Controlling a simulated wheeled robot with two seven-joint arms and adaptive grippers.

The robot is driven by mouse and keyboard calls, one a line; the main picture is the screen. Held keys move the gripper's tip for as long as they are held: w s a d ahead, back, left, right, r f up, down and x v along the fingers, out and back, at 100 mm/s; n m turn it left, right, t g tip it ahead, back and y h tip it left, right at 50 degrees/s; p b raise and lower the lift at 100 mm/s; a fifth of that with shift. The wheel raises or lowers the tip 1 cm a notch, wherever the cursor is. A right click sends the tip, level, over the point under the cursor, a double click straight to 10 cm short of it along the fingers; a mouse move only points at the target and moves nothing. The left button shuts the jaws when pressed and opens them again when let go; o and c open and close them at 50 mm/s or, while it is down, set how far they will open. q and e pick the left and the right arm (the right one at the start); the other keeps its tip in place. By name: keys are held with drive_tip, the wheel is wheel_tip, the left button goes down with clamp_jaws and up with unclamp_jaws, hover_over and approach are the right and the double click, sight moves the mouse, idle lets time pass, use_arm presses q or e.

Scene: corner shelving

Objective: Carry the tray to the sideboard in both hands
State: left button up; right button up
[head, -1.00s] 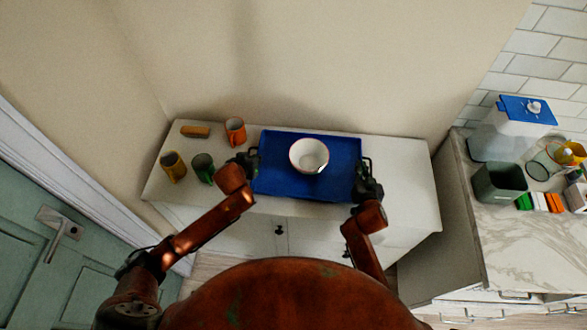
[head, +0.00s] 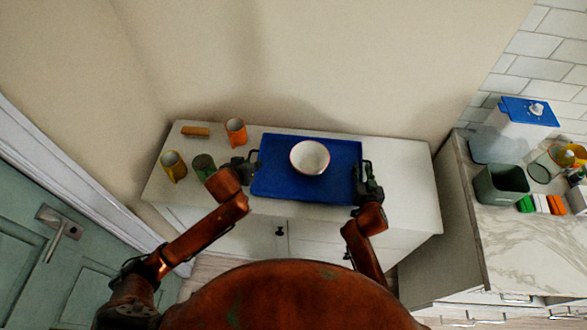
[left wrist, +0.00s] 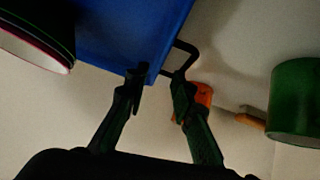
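The blue tray (head: 275,180) lies on the white sideboard (head: 410,205), with a white, red-rimmed bowl (head: 310,157) on it. Dark handles stand at its left and right ends. My left gripper (head: 240,168) is at the left handle (head: 256,158). In the left wrist view its fingers (left wrist: 158,82) are spread apart, with the handle (left wrist: 190,52) just beyond the tips and nothing held. My right gripper (head: 367,187) is at the right handle (head: 366,167); its fingers are too small and dark to tell whether they grip it.
A green cup (head: 203,166) stands close to my left gripper. A yellow mug (head: 173,166), an orange mug (head: 236,131) and a brown block (head: 195,131) are also on the sideboard's left part. A marble counter (head: 530,240) stands to the right. The sideboard's right end is clear.

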drive_tip(key=shift+s, duration=0.2)
drive_tip(key=v, duration=1.1)
drive_tip(key=shift+s+r, duration=0.2)
drive_tip(key=shift+s, duration=0.1)
use_arm(q)
drive_tip(key=v, duration=0.6)
drive_tip(key=shift+s+r, duration=0.25)
